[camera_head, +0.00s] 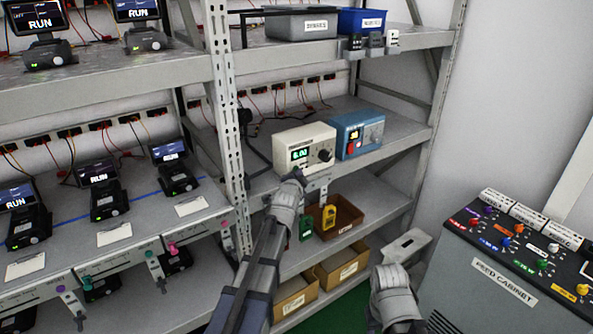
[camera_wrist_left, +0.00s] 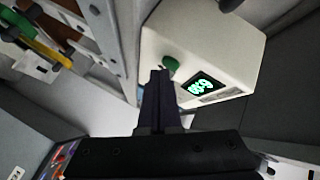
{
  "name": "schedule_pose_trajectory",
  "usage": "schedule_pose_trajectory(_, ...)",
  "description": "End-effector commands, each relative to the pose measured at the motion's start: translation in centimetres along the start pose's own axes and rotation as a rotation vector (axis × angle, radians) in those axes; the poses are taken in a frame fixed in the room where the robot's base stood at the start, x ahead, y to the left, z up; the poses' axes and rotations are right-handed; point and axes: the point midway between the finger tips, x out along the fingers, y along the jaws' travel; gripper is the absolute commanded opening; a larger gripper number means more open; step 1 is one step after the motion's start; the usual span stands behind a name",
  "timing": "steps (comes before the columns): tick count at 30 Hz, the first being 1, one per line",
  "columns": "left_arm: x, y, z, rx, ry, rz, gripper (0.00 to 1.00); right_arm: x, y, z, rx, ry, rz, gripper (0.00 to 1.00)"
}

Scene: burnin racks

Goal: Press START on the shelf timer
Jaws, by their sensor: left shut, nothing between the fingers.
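The shelf timer is a cream box (camera_head: 304,140) with a lit green display reading about 6.00 and a dark knob, on the middle shelf. In the left wrist view the cream box (camera_wrist_left: 215,40) shows its green display (camera_wrist_left: 203,86) and a green button (camera_wrist_left: 171,66). My left gripper (camera_head: 299,177) is just below the front of the box and hides the button in the head view. Its closed fingertips (camera_wrist_left: 160,73) are right beside the green button; I cannot tell if they touch. My right gripper (camera_head: 404,246) is low at the right, its fingers unclear.
A blue box (camera_head: 351,121) with a red button stands right of the timer. Brown bins (camera_head: 342,266) and yellow and green tags (camera_head: 329,217) are below. Several RUN units (camera_head: 105,195) fill the left shelves. A feed cabinet (camera_head: 490,270) stands at the right.

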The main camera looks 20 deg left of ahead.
Motion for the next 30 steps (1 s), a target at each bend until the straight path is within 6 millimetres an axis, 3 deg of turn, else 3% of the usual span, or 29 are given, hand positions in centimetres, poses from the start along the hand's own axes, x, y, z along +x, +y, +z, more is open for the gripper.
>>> schedule_pose_trajectory(30, 0.43, -0.32, 0.34, 0.0, 0.0, 0.0, 0.0, 0.0, 0.0, 0.0, 0.0, 0.0, 0.0, 0.5)
